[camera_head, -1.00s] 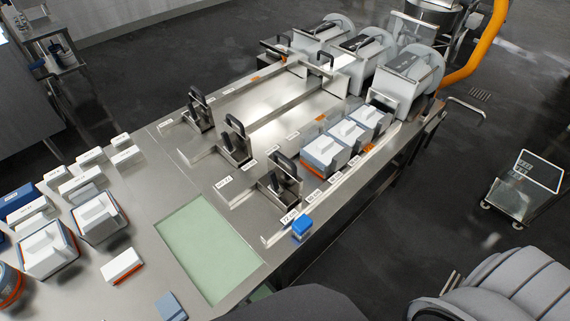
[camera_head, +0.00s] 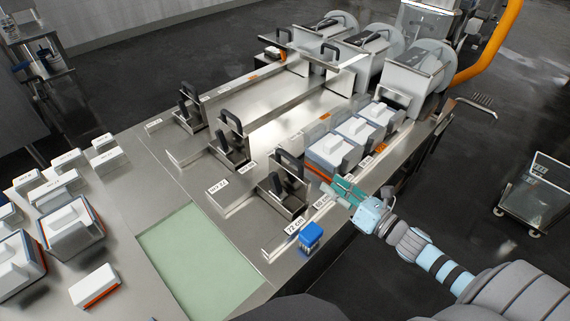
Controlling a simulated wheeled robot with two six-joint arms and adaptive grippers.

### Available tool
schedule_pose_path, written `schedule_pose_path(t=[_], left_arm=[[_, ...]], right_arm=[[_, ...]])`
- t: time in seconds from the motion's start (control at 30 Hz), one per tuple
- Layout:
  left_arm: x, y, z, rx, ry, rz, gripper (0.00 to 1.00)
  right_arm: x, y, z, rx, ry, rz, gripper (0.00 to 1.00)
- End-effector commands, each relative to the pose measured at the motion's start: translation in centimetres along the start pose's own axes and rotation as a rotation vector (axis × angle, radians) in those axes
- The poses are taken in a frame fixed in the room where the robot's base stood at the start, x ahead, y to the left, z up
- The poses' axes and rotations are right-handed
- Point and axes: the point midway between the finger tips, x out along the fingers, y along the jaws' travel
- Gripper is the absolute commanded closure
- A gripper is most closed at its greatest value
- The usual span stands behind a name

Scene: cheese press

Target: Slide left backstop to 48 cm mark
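Three metal backstops with black handles stand along the rails of the steel press table: a left one (camera_head: 190,120), a middle one (camera_head: 231,147) and a near right one (camera_head: 284,192). The near rail carries a 72 cm label (camera_head: 296,228) and a 60 cm label (camera_head: 322,201); the writing on labels farther along is too small to read. My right gripper (camera_head: 343,190), with teal fingers, is over the near rail, to the right of the near backstop and apart from its handle. It holds nothing I can make out. My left gripper is out of view.
White-topped moulds (camera_head: 355,130) sit in the near lane beyond my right gripper. A blue block (camera_head: 311,236) is at the near rail's end. Wheels of cheese-press units (camera_head: 420,70) stand at the back. A green mat (camera_head: 195,260) and white boxes (camera_head: 68,228) lie at left.

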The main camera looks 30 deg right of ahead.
Motion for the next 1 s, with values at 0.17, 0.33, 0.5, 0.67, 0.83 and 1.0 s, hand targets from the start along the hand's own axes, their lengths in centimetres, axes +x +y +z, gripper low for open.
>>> schedule_pose_path(t=[0.17, 0.33, 0.5, 0.67, 0.83, 1.0], left_arm=[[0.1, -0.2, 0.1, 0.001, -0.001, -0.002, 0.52], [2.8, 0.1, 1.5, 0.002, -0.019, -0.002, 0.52], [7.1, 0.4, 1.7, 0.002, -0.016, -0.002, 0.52], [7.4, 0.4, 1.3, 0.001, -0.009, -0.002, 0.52], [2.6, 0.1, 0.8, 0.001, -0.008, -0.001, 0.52], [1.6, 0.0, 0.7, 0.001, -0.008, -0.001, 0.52]], right_arm=[[0.9, 1.2, 0.1, -0.226, -0.006, 0.049, 0.65], [2.0, 1.0, -0.6, -0.231, 0.003, 0.057, 0.65], [3.2, 0.8, -1.1, -0.232, 0.006, 0.053, 0.65], [4.3, 1.3, 0.9, -0.226, -0.023, 0.038, 0.65], [6.9, 2.1, 1.3, -0.218, -0.009, 0.042, 0.65], [11.2, 1.8, 0.7, -0.221, -0.01, 0.041, 0.65]])
